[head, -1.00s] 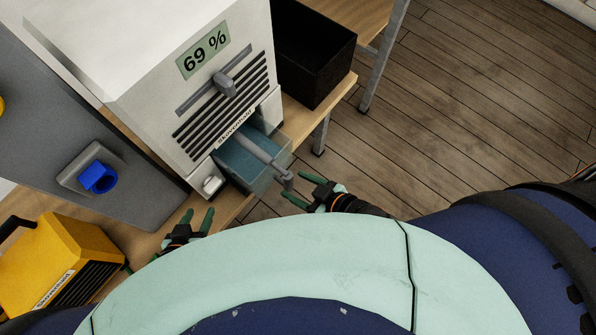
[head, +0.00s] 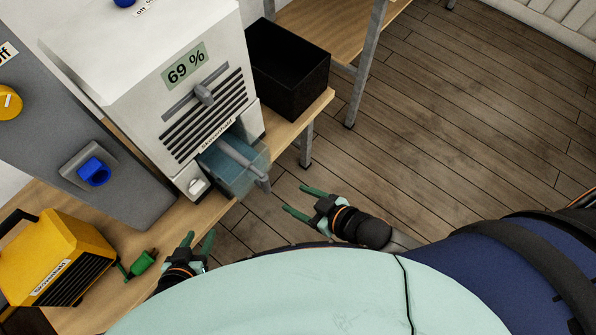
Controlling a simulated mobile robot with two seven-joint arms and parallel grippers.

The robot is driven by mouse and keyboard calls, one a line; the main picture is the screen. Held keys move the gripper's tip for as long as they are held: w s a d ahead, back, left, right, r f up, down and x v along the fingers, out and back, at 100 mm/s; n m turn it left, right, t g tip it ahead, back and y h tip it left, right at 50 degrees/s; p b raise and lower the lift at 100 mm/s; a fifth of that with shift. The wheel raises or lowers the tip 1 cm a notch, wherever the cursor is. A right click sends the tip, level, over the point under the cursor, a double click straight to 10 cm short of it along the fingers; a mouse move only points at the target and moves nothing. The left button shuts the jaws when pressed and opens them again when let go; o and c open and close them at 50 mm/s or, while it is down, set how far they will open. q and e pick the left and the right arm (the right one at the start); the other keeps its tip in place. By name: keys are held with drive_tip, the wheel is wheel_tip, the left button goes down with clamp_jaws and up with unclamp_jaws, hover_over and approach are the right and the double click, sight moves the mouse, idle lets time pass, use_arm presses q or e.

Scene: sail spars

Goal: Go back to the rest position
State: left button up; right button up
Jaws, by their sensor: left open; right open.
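My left gripper (head: 199,244) is low in the picture, in front of the wooden table's near edge. It is open with nothing between its fingers. My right gripper (head: 297,200) is to the right, over the floor. It is open and empty, its fingers pointing left. The white machine (head: 165,90) with a "69 %" display stands on the table. Its clear blue drawer (head: 229,172) sticks out at the bottom, and the drawer's grey handle points toward my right gripper, apart from it.
A black open bin (head: 290,75) stands right of the machine on the table (head: 320,102). A yellow device (head: 55,260) and a green plug (head: 142,263) lie near the front left. The wooden floor (head: 450,130) at right is clear.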

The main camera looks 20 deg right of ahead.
drive_tip(key=s+d+f+m+h, duration=0.1)
drive_tip(key=d+m+h, duration=0.3)
drive_tip(key=d, duration=0.5)
drive_tip(key=shift+s+f+m, duration=0.15)
drive_tip(key=shift+s+m, duration=0.45)
drive_tip(key=shift+s, duration=0.2)
